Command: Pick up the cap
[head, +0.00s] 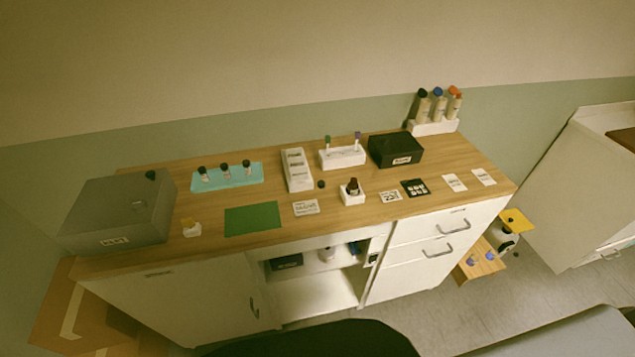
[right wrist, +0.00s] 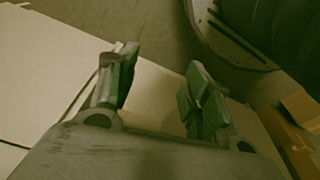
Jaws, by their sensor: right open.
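A small dark cap (head: 320,184) lies on the wooden counter (head: 270,243), near its middle. It sits just right of the long white block and left of a dark-topped bottle (head: 352,187) in a small white holder (head: 351,199). My right gripper (right wrist: 158,82) shows only in the right wrist view. Its two fingers are apart with nothing between them, and the cap is not in that view. My left gripper is in neither view.
A green mat (head: 252,219), a label card (head: 306,207) and a white block (head: 297,170) lie around the cap. A grey box (head: 118,215) stands at left, a black box (head: 396,149) at back right. A light-blue rack (head: 227,177) holds dark-capped bottles.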

